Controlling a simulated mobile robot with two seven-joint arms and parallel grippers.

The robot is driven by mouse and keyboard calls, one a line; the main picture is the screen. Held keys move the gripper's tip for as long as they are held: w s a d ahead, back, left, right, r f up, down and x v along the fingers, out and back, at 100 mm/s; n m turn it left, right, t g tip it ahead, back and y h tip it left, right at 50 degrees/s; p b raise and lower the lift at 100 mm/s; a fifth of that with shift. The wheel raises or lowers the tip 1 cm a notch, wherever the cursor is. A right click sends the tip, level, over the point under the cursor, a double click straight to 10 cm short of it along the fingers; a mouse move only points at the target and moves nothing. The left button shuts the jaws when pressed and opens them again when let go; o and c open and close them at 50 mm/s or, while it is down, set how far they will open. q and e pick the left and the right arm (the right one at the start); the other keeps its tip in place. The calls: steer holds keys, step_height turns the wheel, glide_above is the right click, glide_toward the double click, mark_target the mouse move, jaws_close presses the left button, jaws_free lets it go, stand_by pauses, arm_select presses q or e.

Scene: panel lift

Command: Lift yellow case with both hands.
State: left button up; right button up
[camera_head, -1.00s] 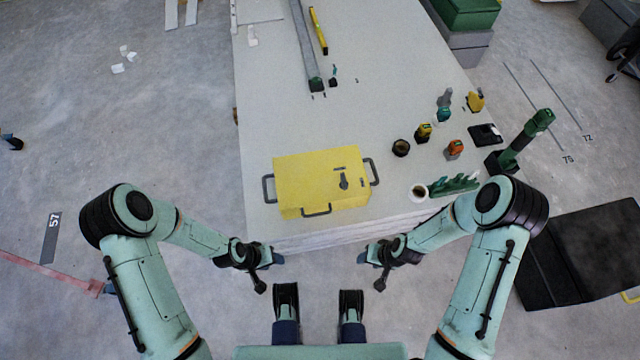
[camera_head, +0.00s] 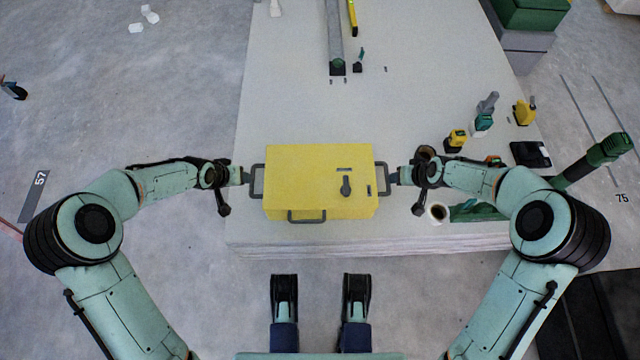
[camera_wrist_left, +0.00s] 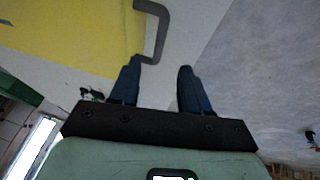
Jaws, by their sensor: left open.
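The yellow case (camera_head: 305,180) lies flat near the table's front edge, with a dark handle on its left side (camera_head: 257,181), one on its right side (camera_head: 382,178) and one at the front (camera_head: 307,217). My left gripper (camera_head: 248,176) is just left of the left handle. In the left wrist view its two fingers (camera_wrist_left: 157,72) are apart, and the handle (camera_wrist_left: 158,35) lies just beyond their tips, with the yellow case (camera_wrist_left: 70,35) beyond. My right gripper (camera_head: 394,176) is at the right handle; its fingers are too small to tell open from shut.
Yellow tools (camera_head: 455,140), a black box (camera_head: 530,154) and a long grey bar (camera_head: 336,40) lie farther off.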

mark_target(254, 180)
arm_select(q)
steer(key=x, duration=1.3)
steer(key=shift+d+f, duration=0.1)
steer(key=shift+f, duration=0.15)
arm_select(e)
steer(key=x, duration=1.3)
steer(key=shift+w+f, duration=0.1)
steer(key=shift+f, duration=0.15)
arm_select(q)
jaws_close()
arm_select(e)
jaws_close()
arm_select(q)
steer(key=shift+r, duration=0.1)
arm_select(e)
steer(key=shift+r, duration=0.1)
